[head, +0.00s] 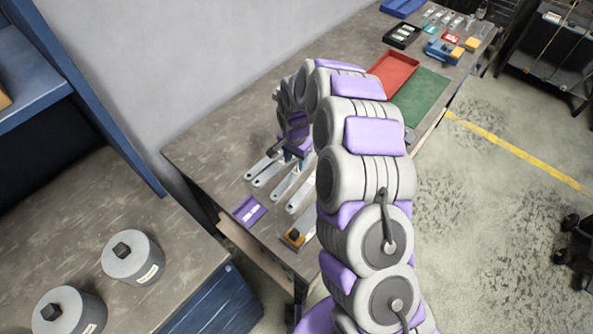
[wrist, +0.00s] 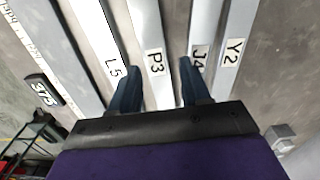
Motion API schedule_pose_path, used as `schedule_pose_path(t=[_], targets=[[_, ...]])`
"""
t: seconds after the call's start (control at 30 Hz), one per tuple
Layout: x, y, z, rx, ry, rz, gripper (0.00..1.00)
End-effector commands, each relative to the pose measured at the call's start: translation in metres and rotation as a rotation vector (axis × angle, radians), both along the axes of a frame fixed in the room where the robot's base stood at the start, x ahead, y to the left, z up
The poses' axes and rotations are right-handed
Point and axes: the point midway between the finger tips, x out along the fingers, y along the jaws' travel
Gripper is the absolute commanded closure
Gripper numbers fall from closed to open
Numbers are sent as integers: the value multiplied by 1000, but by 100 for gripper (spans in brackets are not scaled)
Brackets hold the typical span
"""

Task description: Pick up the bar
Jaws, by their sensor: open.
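Several flat grey metal bars lie side by side on the workbench in the head view, including one at the left end of the row (head: 262,166). In the wrist view they carry white labels: the L5 bar (wrist: 92,30), the P3 bar (wrist: 148,30), the J4 bar (wrist: 205,40) and the Y2 bar (wrist: 238,30). My gripper (wrist: 158,75) is open, with its dark blue fingers on either side of the P3 bar in the picture. The left finger overlaps the L5 bar and the right one the J4 bar. I cannot tell how far above them the fingers are.
A red tray (head: 393,72) and a green mat (head: 424,97) lie farther back. Two grey cylinders, one here (head: 132,258), stand on the left bench.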

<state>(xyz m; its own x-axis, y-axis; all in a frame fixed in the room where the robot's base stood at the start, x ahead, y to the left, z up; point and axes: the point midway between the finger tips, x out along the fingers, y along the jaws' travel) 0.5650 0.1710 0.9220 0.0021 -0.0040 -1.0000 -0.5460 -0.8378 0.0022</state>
Motion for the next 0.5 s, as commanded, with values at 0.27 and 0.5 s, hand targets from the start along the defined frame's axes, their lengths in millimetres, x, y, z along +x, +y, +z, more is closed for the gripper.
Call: schedule_pose_path(t=[0.27, 0.5], targets=[[1, -7, -39, 2, 6, -1, 53], [2, -4, -41, -1, 3, -1, 53]])
